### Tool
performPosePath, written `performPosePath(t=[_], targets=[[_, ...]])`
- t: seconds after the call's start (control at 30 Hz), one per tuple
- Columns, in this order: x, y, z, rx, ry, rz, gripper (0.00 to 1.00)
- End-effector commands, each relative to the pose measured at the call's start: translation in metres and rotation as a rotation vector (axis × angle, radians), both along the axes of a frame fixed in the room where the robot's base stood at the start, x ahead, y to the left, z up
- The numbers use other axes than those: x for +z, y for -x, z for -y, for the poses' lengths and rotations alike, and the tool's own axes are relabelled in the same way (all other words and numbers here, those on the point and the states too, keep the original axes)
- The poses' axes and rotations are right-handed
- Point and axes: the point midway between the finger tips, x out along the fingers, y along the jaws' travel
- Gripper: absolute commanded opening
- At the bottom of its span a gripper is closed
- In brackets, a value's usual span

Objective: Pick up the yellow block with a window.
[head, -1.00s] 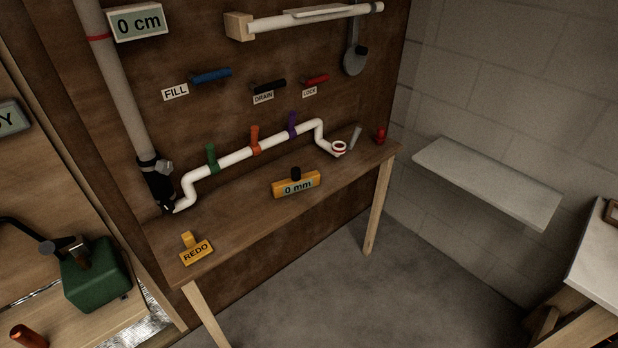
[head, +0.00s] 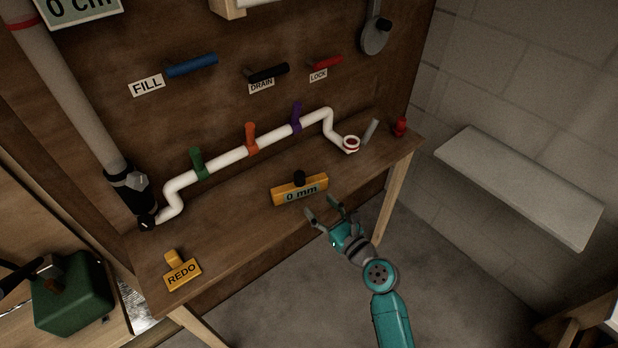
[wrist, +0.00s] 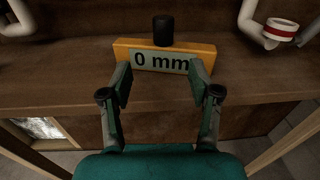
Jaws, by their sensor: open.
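The yellow block with a window (head: 285,197) stands on the wooden bench near its front edge. Its window reads "0 mm" and a black knob (head: 299,178) sits on top. My gripper (head: 322,209) is open and empty, just in front of the block and to its right in the head view. In the wrist view the block (wrist: 206,50) is ahead, beyond the spread fingers of my gripper (wrist: 160,82). The fingertips overlap the window's lower ends in that view; I cannot tell that they touch it.
A white pipe (head: 225,156) with green, orange and purple handles runs behind the block. A yellow REDO block (head: 182,274) stands at the bench's left end. A red object (head: 400,127) stands at the right end. The bench top (head: 225,225) between the yellow blocks is clear.

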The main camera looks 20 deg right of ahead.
Motion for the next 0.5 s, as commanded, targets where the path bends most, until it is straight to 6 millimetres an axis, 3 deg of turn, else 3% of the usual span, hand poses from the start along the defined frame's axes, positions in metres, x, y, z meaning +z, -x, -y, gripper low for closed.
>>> performPosePath(t=[0.5], targets=[[0.004,-0.057,-0.013,0.008,-0.035,0.0,0.62]])
